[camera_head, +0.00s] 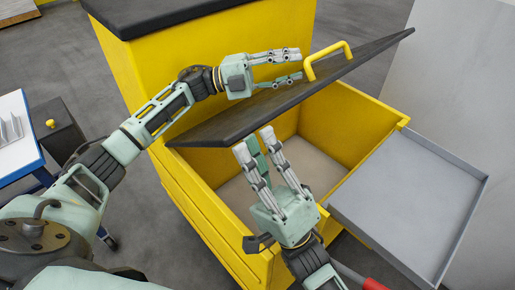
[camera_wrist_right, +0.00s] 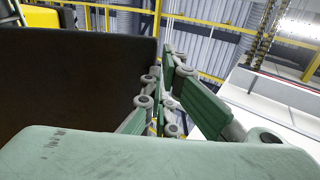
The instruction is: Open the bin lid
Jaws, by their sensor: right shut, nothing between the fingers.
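The yellow bin (camera_head: 335,130) stands in the middle of the head view. Its dark lid (camera_head: 235,122) is tilted and partly raised, so the bin's inside shows below it. A yellow handle (camera_head: 327,57) stands on the lid's upper face. My left gripper (camera_head: 300,66) is above the lid, its fingers apart, with the tips close to the handle's left end; I cannot tell whether they touch. My right gripper (camera_head: 254,142) is shut and empty, over the bin opening, with its fingertips at or just under the lid's lower edge. The wrist view shows a dark panel (camera_wrist_right: 75,85), probably the lid's underside.
A grey tray (camera_head: 415,195) juts out at the bin's right side. Another yellow bin with a closed dark lid (camera_head: 165,12) stands behind. A blue-edged table (camera_head: 15,130) is at the far left. A red object (camera_head: 373,284) shows at the bottom edge.

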